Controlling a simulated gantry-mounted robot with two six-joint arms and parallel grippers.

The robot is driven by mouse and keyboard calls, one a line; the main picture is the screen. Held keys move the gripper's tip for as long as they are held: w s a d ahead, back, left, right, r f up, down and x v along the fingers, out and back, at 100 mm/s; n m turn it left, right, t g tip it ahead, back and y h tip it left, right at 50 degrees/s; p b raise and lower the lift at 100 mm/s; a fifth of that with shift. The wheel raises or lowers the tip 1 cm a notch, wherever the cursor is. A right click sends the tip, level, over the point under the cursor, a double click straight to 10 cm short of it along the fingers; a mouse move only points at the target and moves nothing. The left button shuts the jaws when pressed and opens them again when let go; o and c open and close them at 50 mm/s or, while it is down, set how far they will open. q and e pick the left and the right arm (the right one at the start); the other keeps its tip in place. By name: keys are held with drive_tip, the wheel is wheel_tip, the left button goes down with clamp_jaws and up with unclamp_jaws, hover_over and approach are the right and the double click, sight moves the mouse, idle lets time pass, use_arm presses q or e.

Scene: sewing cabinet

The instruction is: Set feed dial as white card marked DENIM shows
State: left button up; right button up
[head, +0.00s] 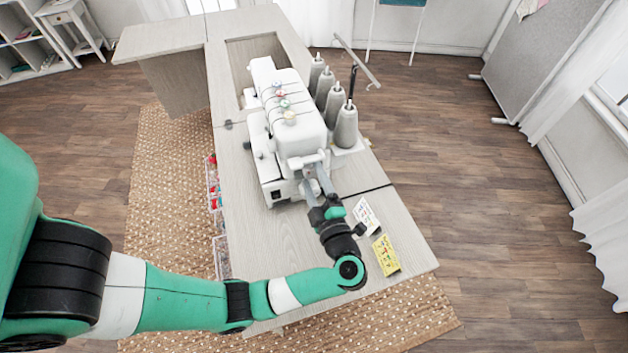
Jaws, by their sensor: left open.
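The white sewing machine (288,128) stands on the pale wooden cabinet top, with several small coloured dials (284,103) along its top. My left gripper (316,168) is open at the machine's near end, its fingers close to a white part there. I cannot tell whether they touch it, and the feed dial cannot be made out. A white card (366,215) with small markings lies on the cabinet top to the right of my left wrist. Its writing is too small to read. My right gripper is not in view.
A yellow card (386,255) lies nearer than the white one. Several grey thread cones (346,128) stand along the machine's right side, with a thin metal arm above them. Clear bins (221,255) hang at the cabinet's left side. The cabinet top's near right corner is bare.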

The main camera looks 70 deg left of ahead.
use_arm(q)
clamp_jaws()
idle(0.3)
drive_tip(key=shift+n, duration=0.4)
drive_tip(key=n+b, duration=0.1)
drive_tip(key=n, duration=0.1)
drive_tip(key=shift+n, duration=0.4)
drive_tip(key=n+b, duration=0.1)
drive_tip(key=n, duration=0.1)
drive_tip(key=shift+n, duration=0.4)
drive_tip(key=n+b, duration=0.2)
drive_tip(key=n, duration=0.1)
drive_tip(key=shift+n+b, duration=0.75)
drive_tip(key=shift+n, duration=0.55)
drive_tip(key=shift+r, duration=0.1)
